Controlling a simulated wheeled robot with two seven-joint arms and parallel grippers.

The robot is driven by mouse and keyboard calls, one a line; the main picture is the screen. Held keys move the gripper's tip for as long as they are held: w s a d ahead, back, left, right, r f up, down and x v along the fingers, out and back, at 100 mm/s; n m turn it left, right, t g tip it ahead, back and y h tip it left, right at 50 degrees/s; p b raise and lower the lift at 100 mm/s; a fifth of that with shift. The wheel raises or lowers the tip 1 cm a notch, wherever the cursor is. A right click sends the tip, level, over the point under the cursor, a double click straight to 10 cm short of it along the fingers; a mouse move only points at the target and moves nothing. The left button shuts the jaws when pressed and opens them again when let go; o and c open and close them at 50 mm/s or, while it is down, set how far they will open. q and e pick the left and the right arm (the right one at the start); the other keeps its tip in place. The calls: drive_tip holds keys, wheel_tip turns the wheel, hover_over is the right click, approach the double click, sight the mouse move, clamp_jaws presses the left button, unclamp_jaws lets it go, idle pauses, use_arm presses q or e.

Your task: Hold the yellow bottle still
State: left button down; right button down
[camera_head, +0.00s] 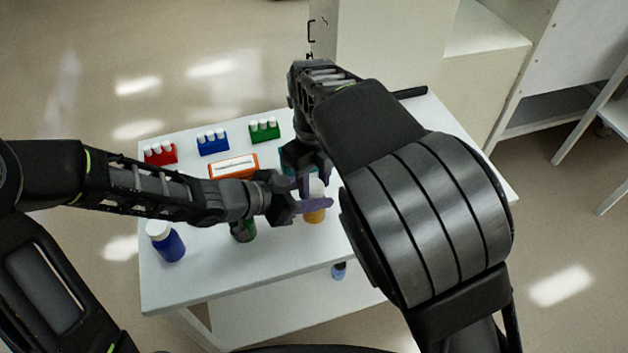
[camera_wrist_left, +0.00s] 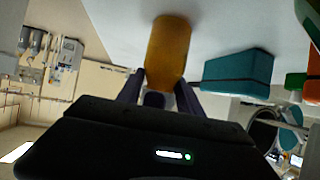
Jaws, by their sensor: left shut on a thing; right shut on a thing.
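The yellow bottle (camera_head: 315,216) stands on the white table, with a white cap (camera_head: 317,187). It also shows inverted in the left wrist view (camera_wrist_left: 168,52), between the two dark fingers. My left gripper (camera_head: 311,204) comes in from the left and is shut on the bottle's body. My right gripper (camera_head: 316,180) reaches down from above, its fingers around the white cap and shut on it. The arms and fingers hide part of the bottle and the cap.
On the white table (camera_head: 285,275) stand a blue bottle (camera_head: 171,245), a green bottle (camera_head: 243,231), an orange rack (camera_head: 222,174) and red (camera_head: 160,154), blue (camera_head: 212,145) and green (camera_head: 264,132) racks. A teal block (camera_wrist_left: 237,74) is close to the yellow bottle.

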use_arm(q)
drive_tip(key=shift+s+a+f, duration=0.1)
drive_tip(key=shift+s+f, duration=0.05)
drive_tip(key=shift+f, duration=0.1)
use_arm(e)
drive_tip(key=c, duration=0.9)
unclamp_jaws()
drive_tip(key=shift+r, duration=2.25)
use_arm(q)
drive_tip(key=c, duration=1.2)
unclamp_jaws()
drive_tip(key=o, duration=0.5)
drive_tip(key=shift+r, duration=0.15)
